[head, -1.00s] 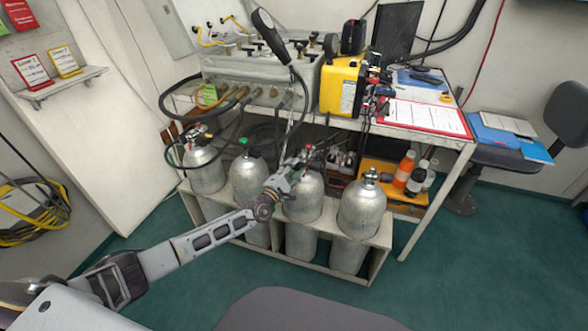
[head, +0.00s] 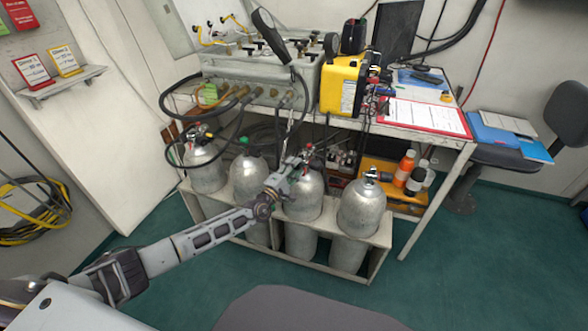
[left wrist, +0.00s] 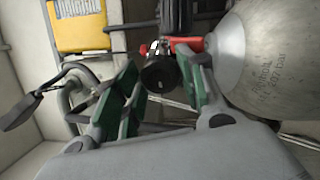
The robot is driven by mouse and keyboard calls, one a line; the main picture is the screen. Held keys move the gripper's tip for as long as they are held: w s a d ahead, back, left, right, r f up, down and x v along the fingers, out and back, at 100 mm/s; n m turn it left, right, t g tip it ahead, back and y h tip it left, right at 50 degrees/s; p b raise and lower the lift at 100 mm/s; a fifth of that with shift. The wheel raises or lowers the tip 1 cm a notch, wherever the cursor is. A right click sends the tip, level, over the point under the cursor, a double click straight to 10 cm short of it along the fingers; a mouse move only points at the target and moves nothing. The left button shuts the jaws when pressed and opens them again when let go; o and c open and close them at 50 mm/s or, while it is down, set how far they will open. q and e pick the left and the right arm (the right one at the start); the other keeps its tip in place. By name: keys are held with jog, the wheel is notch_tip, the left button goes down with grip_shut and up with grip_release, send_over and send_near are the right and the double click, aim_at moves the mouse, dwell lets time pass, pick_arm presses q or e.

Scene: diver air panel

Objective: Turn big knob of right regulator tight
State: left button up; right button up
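In the left wrist view a black round knob (left wrist: 160,72) with red parts beside it sits by the neck of a grey cylinder (left wrist: 262,58). My left gripper (left wrist: 163,78) has its green-padded fingers apart, one on each side of the knob. A gap shows at the left finger; contact at the right finger is unclear. In the head view my left gripper (head: 291,166) is at the top of the third cylinder from the left (head: 303,196). The fingers are small there and partly cover the valve. Which regulator this knob belongs to is unclear. My right gripper is out of view.
The rightmost cylinder (head: 361,208) stands beside it in the rack (head: 387,236). Two more cylinders stand left. The bench edge (head: 335,122), hoses (head: 170,100) and the grey panel box (head: 255,70) are above and behind. A yellow case (head: 342,87) stands on the bench.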

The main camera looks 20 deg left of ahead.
pick_arm(q)
jog(key=shift+o, duration=1)
jog(key=shift+s+f, duration=0.2)
jog(key=shift+f, duration=0.1)
jog(key=shift+a+r, duration=0.1)
jog(key=shift+r, duration=0.05)
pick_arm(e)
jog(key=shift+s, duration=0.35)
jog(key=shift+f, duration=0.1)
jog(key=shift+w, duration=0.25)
pick_arm(q)
jog(key=v, duration=1.2)
jog(key=shift+w+r, duration=0.1)
jog(key=shift+c, duration=0.2)
dwell(0.8)
